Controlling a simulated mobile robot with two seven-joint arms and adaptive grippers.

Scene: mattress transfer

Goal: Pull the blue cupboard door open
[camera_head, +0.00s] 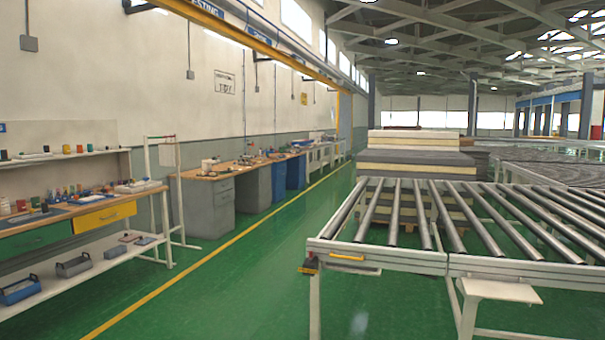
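A blue cupboard (274,185) stands under the long wooden-topped workbench along the left wall, well away from me. A second blue panel or cupboard (296,171) shows just behind it. Both are small in the view, and I cannot tell whether a door on either is open or shut. No handle can be made out. Neither my left nor my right gripper is in view.
A roller conveyor table (447,264) fills the right foreground, with stacked mattresses (416,150) behind it. A workbench with a yellow drawer (104,217) stands at the left. Grey cabinets (208,206) sit under the long bench. Green floor (243,268) runs clear between them.

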